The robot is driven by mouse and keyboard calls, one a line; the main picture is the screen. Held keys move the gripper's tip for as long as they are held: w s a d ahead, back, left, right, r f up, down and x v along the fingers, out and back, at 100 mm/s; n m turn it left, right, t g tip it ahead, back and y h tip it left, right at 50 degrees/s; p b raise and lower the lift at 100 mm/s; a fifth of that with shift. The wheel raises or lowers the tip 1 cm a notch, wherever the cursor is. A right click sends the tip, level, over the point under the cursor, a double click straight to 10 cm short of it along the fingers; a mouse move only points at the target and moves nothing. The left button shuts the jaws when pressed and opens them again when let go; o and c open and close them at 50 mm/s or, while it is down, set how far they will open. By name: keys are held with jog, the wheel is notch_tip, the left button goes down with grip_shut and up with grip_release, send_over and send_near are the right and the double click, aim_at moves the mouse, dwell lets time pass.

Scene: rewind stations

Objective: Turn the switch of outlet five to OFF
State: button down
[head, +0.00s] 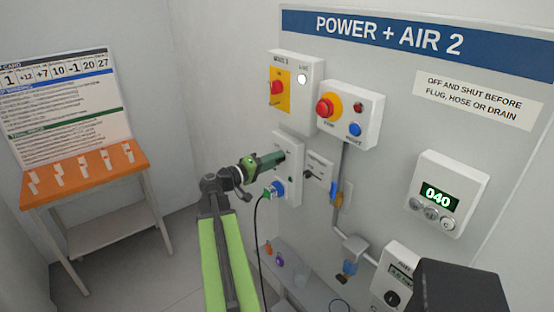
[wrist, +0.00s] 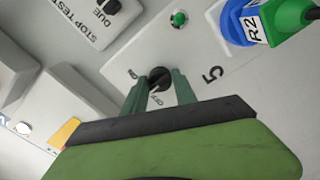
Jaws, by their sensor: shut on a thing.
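The outlet five box (wrist: 205,55) is a pale panel marked "5", seen upside down in the wrist view. Its switch (wrist: 159,77) is a small dark round knob, with small labels beside it, one appearing to read OFF. My gripper (wrist: 161,84) has its two green fingers on either side of the knob and is shut on it. Which way the knob points is not clear. In the head view my gripper (head: 281,156) reaches the upper part of the outlet box (head: 293,191), and its fingers hide the switch there.
A blue plug (head: 277,190) with a green end and hanging black cable sits low on the outlet box. Above are a red emergency button (head: 325,108) and a red rotary switch (head: 277,88). A small STOP TEST box (head: 318,168) is close on the right.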

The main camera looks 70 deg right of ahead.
jog(key=shift+a+f+n, duration=0.1)
jog(key=shift+a+n, duration=0.05)
jog(key=shift+n, duration=4.85)
jog(key=c, duration=1)
grip_release()
jog(key=shift+w, duration=0.15)
jog(key=v, duration=1.7)
jog(key=shift+a, duration=0.2)
